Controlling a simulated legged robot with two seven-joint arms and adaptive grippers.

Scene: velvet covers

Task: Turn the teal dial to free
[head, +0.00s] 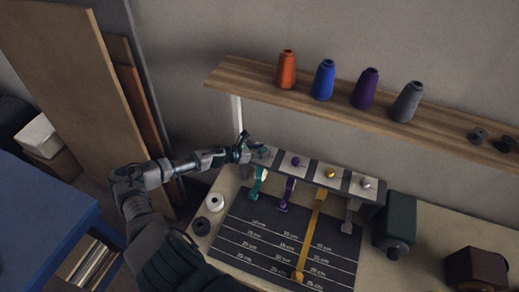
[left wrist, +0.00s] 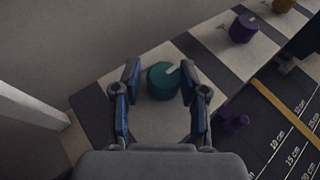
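The teal dial (left wrist: 163,84) is a short round knob on a pale panel of the dial box. A pale pointer mark on its top points to the upper right in the left wrist view. My left gripper (left wrist: 158,88) is open, with one blue finger on each side of the dial. I cannot tell whether either finger touches it. In the head view my left gripper (head: 245,152) is at the left end of the dial row and largely hides the teal dial. The teal strap (head: 257,182) hangs below it. My right gripper is not in view.
A purple dial (head: 296,161), yellow dial (head: 331,173) and grey dial (head: 366,183) continue the row rightward. Straps hang over the dark measuring mat (head: 262,240). A wooden shelf (head: 240,83) with several spools runs above. A green box (head: 398,219) stands right of the row.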

